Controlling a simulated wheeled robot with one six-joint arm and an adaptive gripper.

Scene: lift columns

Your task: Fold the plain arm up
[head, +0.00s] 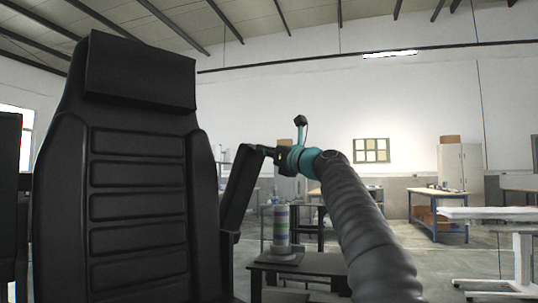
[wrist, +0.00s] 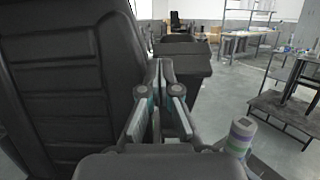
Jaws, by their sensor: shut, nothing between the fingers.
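A black padded chair (head: 138,190) with a ribbed backrest fills the left of the head view; its backrest (wrist: 65,70) is also at the left of the wrist view. At the chair's right side its arm (head: 238,190) is plain and black and stands steeply, tilted a little to the right at the top. My gripper (head: 268,152) is shut and empty beside the top of this arm. I cannot tell whether it touches. In the wrist view my gripper (wrist: 163,72) points ahead along the backrest, with a dark block (wrist: 188,58), perhaps the arm, beyond it.
A banded cylinder (head: 282,230) stands on a low dark table (head: 320,263) right of the chair. A blue-legged workbench (head: 438,205) and a white table (head: 500,213) are farther right. Another black form (head: 10,170) is at the left edge. Floor is open between the benches.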

